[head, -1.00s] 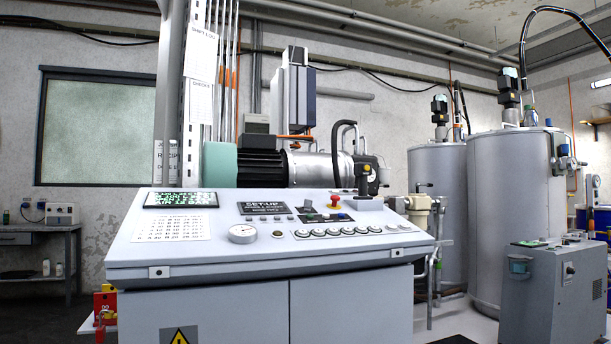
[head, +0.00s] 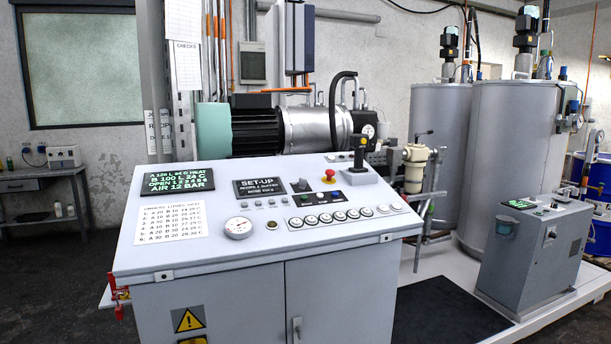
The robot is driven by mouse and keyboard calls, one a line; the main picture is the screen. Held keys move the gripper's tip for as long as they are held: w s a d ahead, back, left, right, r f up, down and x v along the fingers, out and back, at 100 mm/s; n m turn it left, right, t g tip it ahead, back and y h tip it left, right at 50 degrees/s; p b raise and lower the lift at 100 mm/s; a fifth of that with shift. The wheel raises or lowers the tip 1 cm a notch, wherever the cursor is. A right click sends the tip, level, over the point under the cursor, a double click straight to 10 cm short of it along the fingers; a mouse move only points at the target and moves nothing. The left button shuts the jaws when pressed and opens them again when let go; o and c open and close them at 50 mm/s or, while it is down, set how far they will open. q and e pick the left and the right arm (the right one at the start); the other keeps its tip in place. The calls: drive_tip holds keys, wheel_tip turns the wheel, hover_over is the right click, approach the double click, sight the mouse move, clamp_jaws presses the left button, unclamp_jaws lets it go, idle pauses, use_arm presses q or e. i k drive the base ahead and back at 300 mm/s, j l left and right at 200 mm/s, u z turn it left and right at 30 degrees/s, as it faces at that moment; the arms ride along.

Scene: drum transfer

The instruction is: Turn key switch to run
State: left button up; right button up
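The control console (head: 215,262) stands in front of me with a sloped white top. A small dark switch (head: 302,186) sits on the top, right of the black display (head: 262,187) that reads SET-UP. It may be the key switch, but it is too small to tell its position or whether a key is in it. A red mushroom button (head: 330,175) is just to its right, and a black joystick (head: 360,155) stands further right. A row of round buttons (head: 339,216) runs below. Neither of my grippers is in view.
A pressure gauge (head: 238,228), a green-text screen (head: 178,179) and a printed sheet (head: 172,222) are on the console's left. Tall tanks (head: 515,165) and a grey cabinet (head: 535,255) stand at right. A dark mat (head: 450,312) covers floor right of the console.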

sight(303, 182)
drive_tip(key=i+l, duration=0.2)
drive_tip(key=l, duration=0.2)
drive_tip(key=i+l, duration=0.25)
drive_tip(key=l, duration=0.15)
drive_tip(key=i+l, duration=0.2)
drive_tip(key=l, duration=0.2)
drive_tip(key=i+l, duration=0.2)
drive_tip(key=l, duration=0.2)
drive_tip(key=i+l, duration=0.25)
drive_tip(key=l, duration=0.15)
drive_tip(key=k+z, duration=0.05)
